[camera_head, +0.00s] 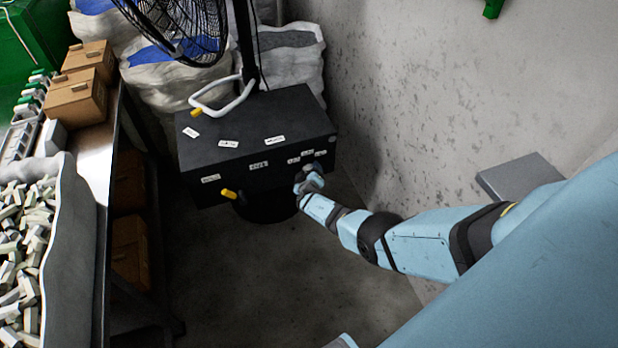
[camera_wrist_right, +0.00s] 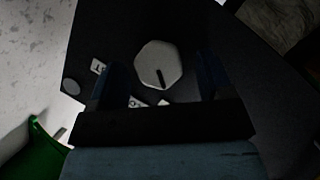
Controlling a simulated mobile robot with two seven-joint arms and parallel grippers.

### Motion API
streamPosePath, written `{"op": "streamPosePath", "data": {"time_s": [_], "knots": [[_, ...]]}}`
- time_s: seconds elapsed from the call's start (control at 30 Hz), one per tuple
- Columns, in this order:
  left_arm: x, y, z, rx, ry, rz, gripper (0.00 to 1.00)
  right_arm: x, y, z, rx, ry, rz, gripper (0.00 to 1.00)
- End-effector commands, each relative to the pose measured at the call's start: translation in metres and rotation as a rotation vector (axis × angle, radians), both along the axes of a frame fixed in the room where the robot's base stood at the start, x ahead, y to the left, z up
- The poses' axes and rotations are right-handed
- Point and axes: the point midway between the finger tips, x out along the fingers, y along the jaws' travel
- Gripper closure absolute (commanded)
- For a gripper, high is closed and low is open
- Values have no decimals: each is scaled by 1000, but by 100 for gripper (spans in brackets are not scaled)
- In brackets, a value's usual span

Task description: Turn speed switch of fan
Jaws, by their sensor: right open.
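The fan (camera_head: 185,25) stands at the top of the head view, with its pole behind a black control box (camera_head: 245,125). The box carries white labels and a yellow-tipped lever (camera_head: 229,194) on its front. My right gripper (camera_head: 308,172) is at the right part of the box's front face and covers much of what is there. In the right wrist view, a pale, many-sided knob (camera_wrist_right: 158,65) with a dark slot mark sits on the dark face. The open fingers of my right gripper (camera_wrist_right: 158,85) are on either side of it; contact cannot be told. My left gripper is not in view.
A bench with cardboard boxes (camera_head: 78,98) and a bin of pale pieces (camera_head: 62,250) runs along the left. A concrete wall (camera_head: 450,90) is at the right. A white tubular handle (camera_head: 225,100) stands above the box. The floor (camera_head: 270,285) in front is clear.

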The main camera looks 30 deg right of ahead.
Motion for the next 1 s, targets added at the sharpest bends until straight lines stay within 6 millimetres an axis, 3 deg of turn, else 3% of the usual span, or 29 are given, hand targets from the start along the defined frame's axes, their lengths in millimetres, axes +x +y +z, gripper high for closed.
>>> {"op": "streamPosePath", "data": {"time_s": [0.33, 0.53, 1.0], "knots": [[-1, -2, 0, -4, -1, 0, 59, 2, -2, 0, 0, 0, 0, 29], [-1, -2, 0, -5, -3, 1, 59, 2, -2, 0, 0, 0, 0, 75], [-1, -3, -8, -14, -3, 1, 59, 2, -3, -2, 58, -16, 0, 76]]}}
